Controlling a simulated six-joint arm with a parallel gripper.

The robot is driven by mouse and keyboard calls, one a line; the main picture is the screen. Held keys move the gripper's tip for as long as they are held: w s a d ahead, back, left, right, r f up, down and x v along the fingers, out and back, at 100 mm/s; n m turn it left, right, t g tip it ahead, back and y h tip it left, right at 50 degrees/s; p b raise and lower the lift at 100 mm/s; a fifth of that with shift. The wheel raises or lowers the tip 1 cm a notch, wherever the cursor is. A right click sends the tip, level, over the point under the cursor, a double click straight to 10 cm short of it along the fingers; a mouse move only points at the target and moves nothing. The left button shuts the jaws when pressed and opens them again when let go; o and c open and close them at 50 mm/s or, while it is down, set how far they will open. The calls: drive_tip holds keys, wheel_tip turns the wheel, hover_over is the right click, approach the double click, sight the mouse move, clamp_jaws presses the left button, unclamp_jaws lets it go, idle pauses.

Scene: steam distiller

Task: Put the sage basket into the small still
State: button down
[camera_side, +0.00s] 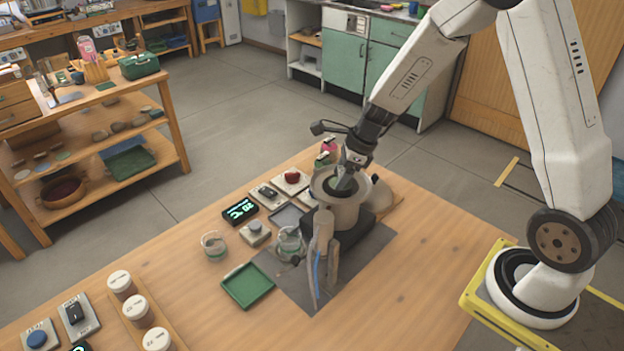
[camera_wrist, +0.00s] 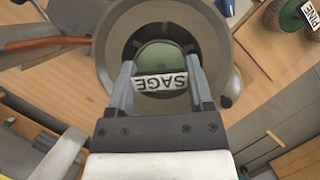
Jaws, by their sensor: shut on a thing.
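The small still (camera_side: 343,208) is a grey metal pot on a dark base near the middle of the table. In the wrist view its round rim (camera_wrist: 215,55) surrounds the opening. My gripper (camera_side: 344,185) points down into the still's mouth. In the wrist view my gripper (camera_wrist: 160,85) is shut on the sage basket (camera_wrist: 160,58), a round green-topped thing with a white SAGE label. The basket appears inside the rim, centred in the opening. Its lower part is hidden, so I cannot tell whether it touches the bottom.
A basket labelled PINE (camera_wrist: 302,15) stands beside the still. A glass beaker (camera_side: 290,243), a glass cup (camera_side: 214,245), a green tray (camera_side: 247,285) and a lit display (camera_side: 239,210) are on the near side. The table's right part is clear.

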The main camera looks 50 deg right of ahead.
drive_tip(key=shift+f, duration=0.7)
drive_tip(key=shift+f, duration=0.15)
drive_tip(key=shift+c, duration=1.2)
unclamp_jaws()
drive_tip(key=shift+v, duration=1.05)
drive_tip(key=v, duration=1)
